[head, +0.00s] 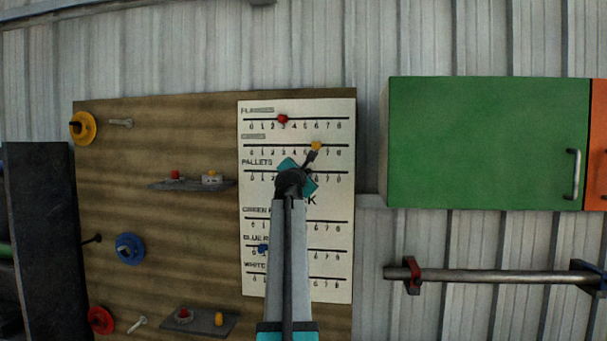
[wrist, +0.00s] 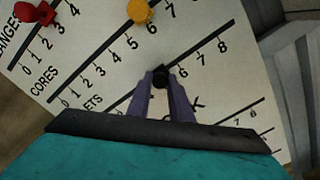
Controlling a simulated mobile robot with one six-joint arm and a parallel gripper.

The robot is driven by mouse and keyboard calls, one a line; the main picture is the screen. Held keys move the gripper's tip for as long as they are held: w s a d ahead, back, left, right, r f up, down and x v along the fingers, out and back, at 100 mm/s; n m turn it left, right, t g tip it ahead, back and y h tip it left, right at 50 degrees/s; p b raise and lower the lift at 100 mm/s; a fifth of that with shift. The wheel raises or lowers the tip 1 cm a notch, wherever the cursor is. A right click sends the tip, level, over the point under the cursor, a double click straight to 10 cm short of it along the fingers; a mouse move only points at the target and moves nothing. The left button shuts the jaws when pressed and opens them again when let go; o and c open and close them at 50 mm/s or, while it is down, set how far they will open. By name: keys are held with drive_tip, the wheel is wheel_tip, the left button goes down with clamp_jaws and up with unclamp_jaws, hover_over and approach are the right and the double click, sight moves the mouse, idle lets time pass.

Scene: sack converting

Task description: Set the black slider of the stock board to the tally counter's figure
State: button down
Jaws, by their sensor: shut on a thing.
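The white stock board (head: 335,232) hangs on a wooden panel and has several printed scales. My gripper (head: 309,160) is over its upper middle in the head view. In the wrist view, the two fingers (wrist: 160,85) are shut on the black slider (wrist: 160,76). The slider sits on the PALLETS scale, left of the 6 and about at 5; the finger hides the figure there. The red slider (head: 283,119) is at about 3 on the top scale. The yellow slider (head: 316,146) is at about 6 on CORES. I cannot make out the tally counter.
A blue slider (head: 263,248) is low on the board. Small shelves (head: 192,185) and coloured discs (head: 130,248) are on the wooden panel (head: 200,130) to the left. A green cabinet (head: 480,145) and a metal rail (head: 490,276) are to the right.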

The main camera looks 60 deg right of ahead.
drive_tip(key=c, duration=1.6)
unclamp_jaws()
drive_tip(key=shift+w, duration=0.15)
drive_tip(key=shift+w+a, duration=0.1)
drive_tip(key=shift+w, duration=0.05)
drive_tip(key=shift+a, duration=0.1)
drive_tip(key=b+v, duration=0.3)
drive_tip(key=v, duration=1)
drive_tip(key=shift+a+b, duration=0.25)
drive_tip(key=shift+b, duration=0.05)
